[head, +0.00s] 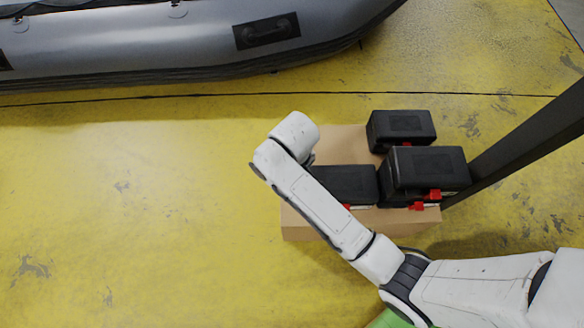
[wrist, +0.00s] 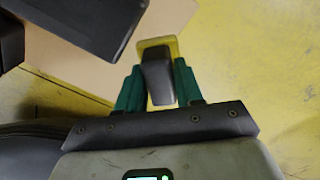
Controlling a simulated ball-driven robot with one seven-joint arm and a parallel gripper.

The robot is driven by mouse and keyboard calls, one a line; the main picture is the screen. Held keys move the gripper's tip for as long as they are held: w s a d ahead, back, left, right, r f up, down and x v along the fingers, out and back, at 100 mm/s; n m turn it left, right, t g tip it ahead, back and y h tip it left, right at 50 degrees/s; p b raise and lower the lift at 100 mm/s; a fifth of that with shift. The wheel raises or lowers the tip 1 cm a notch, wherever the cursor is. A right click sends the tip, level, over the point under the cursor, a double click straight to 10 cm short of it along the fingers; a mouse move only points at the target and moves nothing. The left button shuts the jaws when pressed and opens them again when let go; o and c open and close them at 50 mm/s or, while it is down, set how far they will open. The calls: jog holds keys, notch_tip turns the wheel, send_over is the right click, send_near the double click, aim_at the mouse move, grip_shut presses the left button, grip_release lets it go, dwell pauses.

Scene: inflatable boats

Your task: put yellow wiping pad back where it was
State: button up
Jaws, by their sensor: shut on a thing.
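The yellow wiping pad (wrist: 172,44) shows in the wrist view as a yellow base with a dark grip block on top. My gripper (wrist: 160,88) has its green fingers shut on the dark block, one on each side. The pad is at the edge of the tan cardboard surface (wrist: 80,72), in front of the fingertips. I cannot tell whether it touches that surface. In the head view, my arm's white wrist end hides the pad and the fingers at the left edge of the cardboard box (head: 300,226).
Several black cases with red latches stand on the box, one near my forearm (head: 355,181), a larger one at right (head: 430,168) and one behind (head: 402,128). A dark post (head: 530,135) rises at right. A grey inflatable boat (head: 170,45) lies behind. Yellow floor at left is clear.

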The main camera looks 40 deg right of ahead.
notch_tip(320, 180, down, 15)
jog(key=b, duration=0.4)
jog(key=shift+b, duration=0.4)
jog(key=shift+f, duration=0.1)
jog(key=o, duration=1.1)
notch_tip(320, 180, up, 12)
jog(key=p, duration=0.4)
jog(key=shift+r, duration=0.2)
jog(key=s+d+r, duration=0.2)
jog(key=s, duration=0.3)
jog(key=s+d+r+m, duration=0.1)
jog(key=s+d+r, duration=0.2)
jog(key=s, duration=0.2)
jog(key=s+d+r+m+t, duration=0.1)
jog(key=s+d+r, duration=0.1)
jog(key=s, duration=0.4)
jog(key=shift+s+d+r, duration=0.1)
jog(key=shift+d+r, duration=0.2)
jog(key=shift+d, duration=0.1)
